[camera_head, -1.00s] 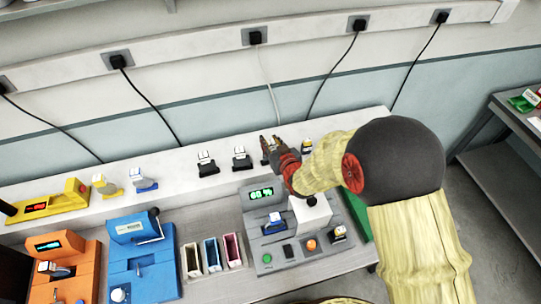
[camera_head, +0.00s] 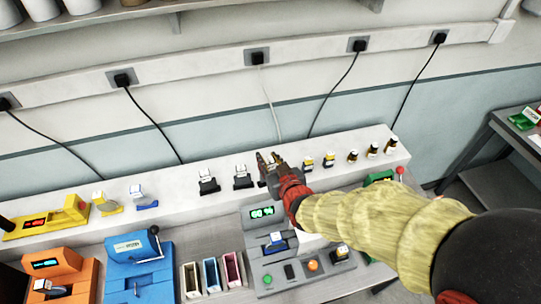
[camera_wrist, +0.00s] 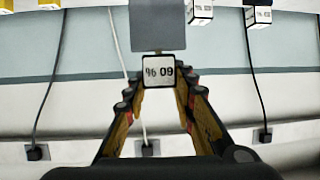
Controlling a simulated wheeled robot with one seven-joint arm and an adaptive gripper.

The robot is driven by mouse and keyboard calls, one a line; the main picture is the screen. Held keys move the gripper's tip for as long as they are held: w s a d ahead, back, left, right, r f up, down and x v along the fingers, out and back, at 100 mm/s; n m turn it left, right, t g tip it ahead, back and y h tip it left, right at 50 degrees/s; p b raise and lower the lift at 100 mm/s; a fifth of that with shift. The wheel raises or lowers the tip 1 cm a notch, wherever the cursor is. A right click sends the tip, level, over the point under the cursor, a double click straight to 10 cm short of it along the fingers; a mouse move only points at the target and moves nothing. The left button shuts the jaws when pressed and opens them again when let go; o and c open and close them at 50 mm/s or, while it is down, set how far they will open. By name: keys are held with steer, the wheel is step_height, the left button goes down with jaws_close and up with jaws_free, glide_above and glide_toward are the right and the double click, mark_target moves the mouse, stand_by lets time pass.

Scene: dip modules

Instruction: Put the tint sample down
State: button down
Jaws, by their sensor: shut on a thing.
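The tint sample (camera_wrist: 157,25) shows in the wrist view as a grey square piece with a white label that reads 60 %, upside down there. My gripper (camera_wrist: 158,88) is shut on it, with the label between the fingertips. In the head view my gripper (camera_head: 268,165) is over the long white ledge (camera_head: 170,213), just right of two dark pieces with white tops. The gripper hides most of the held sample there. I cannot tell whether the sample touches the ledge.
Dark pieces (camera_head: 243,178) stand close left of my gripper, and amber bottles (camera_head: 353,156) to its right. A grey machine (camera_head: 262,213) with a green display is in front, beside coloured bins (camera_head: 211,273) and a blue device (camera_head: 140,260).

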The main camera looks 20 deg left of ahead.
steer(key=s+r, duration=0.2)
steer(key=s, duration=0.3)
steer(key=shift+s+d+r, duration=0.3)
steer(key=shift+d, duration=0.15)
